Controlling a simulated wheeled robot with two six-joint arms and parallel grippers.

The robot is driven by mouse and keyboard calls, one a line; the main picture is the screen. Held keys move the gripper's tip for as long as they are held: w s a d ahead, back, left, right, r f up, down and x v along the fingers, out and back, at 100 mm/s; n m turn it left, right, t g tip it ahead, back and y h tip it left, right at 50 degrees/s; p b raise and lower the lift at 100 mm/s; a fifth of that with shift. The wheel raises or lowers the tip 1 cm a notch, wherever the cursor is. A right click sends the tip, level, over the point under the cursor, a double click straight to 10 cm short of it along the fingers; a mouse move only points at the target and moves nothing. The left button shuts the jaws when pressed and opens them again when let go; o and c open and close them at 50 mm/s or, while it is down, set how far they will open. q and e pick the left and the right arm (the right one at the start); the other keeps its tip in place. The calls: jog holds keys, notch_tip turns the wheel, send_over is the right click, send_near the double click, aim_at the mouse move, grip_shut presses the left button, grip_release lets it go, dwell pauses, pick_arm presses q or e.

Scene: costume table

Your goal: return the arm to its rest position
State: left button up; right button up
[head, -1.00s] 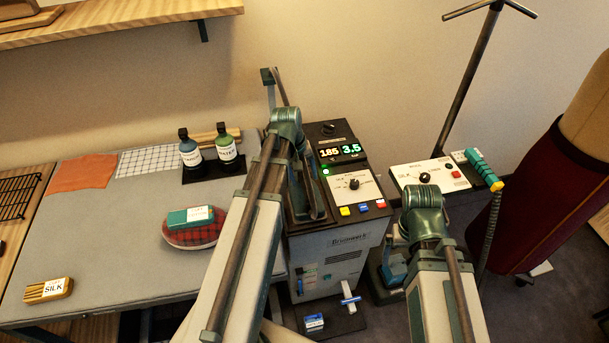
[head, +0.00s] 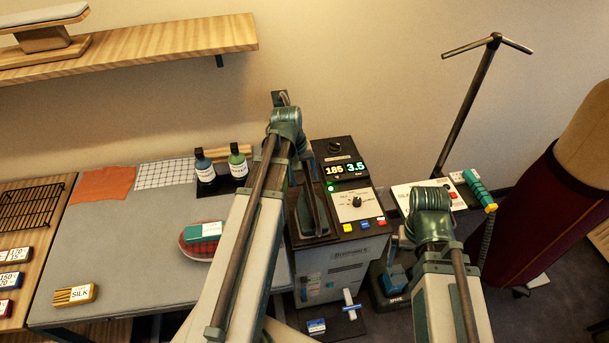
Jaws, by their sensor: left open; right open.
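My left arm (head: 245,225) rises from the bottom edge, leaning right, to its green elbow joint (head: 285,130) in front of the machine's left side. My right arm (head: 440,290) rises more upright from the bottom to its green elbow (head: 431,215) right of the machine. No held object shows at either arm. The Brunswerk machine (head: 345,270) stands between the arms, its display (head: 343,170) lit with 185 and 3.5.
The grey table (head: 130,240) at left bears a tartan cushion (head: 200,249), a SILK box (head: 75,294), two bottles (head: 205,171) (head: 238,165) and cloths. A wooden shelf (head: 150,52) hangs above. A control panel (head: 415,195), a T-topped pole (head: 468,100) and a dress form (head: 540,215) stand right.

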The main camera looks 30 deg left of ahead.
aim_at(310, 195)
pick_arm(q)
jog(key=shift+f, duration=0.1)
jog(key=f+b, duration=0.4)
jog(key=w+d+f+b, duration=0.1)
jog(key=f+b, duration=0.3)
jog(key=d+f+b, duration=0.1)
jog(key=f+b, duration=0.2)
jog(key=b, duration=0.1)
jog(key=shift+w+f, duration=0.2)
jog(key=shift+f, duration=0.2)
jog(key=shift+a+r, duration=0.1)
jog(key=shift+r, duration=0.1)
